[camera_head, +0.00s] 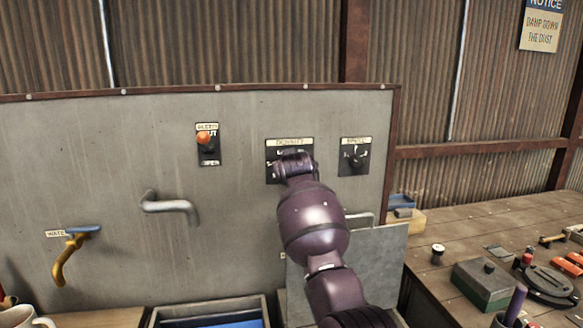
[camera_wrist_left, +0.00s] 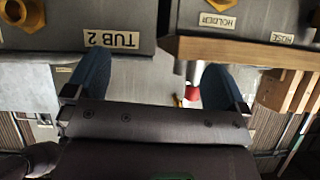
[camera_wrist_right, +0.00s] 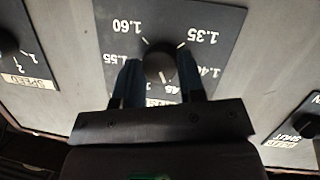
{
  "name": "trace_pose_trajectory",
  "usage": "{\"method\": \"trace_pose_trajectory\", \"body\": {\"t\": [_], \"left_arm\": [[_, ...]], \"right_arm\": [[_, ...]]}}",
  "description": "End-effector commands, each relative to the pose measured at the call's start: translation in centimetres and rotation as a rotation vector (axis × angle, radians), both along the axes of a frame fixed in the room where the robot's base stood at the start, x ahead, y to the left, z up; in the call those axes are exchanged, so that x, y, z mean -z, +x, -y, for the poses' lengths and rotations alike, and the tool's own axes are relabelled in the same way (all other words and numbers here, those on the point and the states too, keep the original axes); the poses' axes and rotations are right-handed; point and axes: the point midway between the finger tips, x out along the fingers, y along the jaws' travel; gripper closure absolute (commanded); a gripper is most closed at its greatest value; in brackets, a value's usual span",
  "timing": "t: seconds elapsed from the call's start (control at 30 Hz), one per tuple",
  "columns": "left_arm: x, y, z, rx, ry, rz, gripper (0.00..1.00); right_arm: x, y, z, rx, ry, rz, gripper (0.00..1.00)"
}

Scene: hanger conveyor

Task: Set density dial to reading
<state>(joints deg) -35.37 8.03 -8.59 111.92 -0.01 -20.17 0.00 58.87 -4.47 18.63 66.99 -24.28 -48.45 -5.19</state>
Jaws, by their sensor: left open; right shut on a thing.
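The density dial's plate (camera_head: 275,145) is on the grey panel in the head view, mostly behind my right arm. In the right wrist view, upside down, its black knob (camera_wrist_right: 160,62) sits between the blue fingers of my right gripper (camera_wrist_right: 161,88), which is shut on it. Marks 1.60, 1.55, 1.40 and 1.35 show around the knob; another ending in 45 is partly hidden. A pale line on the knob points down in the picture, toward that partly hidden number. My left gripper (camera_wrist_left: 156,85) is open and empty in its wrist view, and out of the head view.
A speed dial (camera_head: 355,156) is right of the density dial, and an orange-knobbed switch (camera_head: 204,138) is left. A bent handle (camera_head: 170,205) and a yellow water lever (camera_head: 70,255) stick out lower left. A cluttered workbench (camera_head: 450,215) stands right. A TUB 2 label (camera_wrist_left: 112,40) shows near my left gripper.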

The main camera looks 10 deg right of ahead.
Motion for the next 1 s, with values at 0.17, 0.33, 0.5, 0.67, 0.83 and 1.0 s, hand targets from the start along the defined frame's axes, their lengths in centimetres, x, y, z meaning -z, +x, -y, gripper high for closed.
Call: {"method": "trace_pose_trajectory", "body": {"t": [0.17,0.33,0.5,0.67,0.83,1.0], "left_arm": [[-0.01,-0.02,0.0,0.0,0.0,0.0,0.0],[-0.02,-0.02,0.0,0.0,0.0,0.0,0.0],[-0.02,-0.02,0.0,0.0,0.0,0.0,0.0],[-0.04,-0.02,0.0,0.0,0.0,0.0,0.0],[-0.04,-0.02,0.0,0.0,0.0,0.0,0.0],[-0.04,-0.02,0.01,0.0,0.0,0.001,0.0]], "right_arm": [[0.12,-0.01,-0.02,0.0,0.001,-0.002,0.87],[0.12,-0.01,-0.01,0.0,0.001,-0.002,0.62],[0.09,0.0,-0.01,0.0,0.0,-0.002,0.38],[0.03,0.0,0.0,0.0,0.0,-0.001,0.38],[-0.01,0.0,0.01,0.0,0.0,0.0,0.38],[-0.18,0.04,0.04,0.0,-0.001,0.0,0.38]]}}
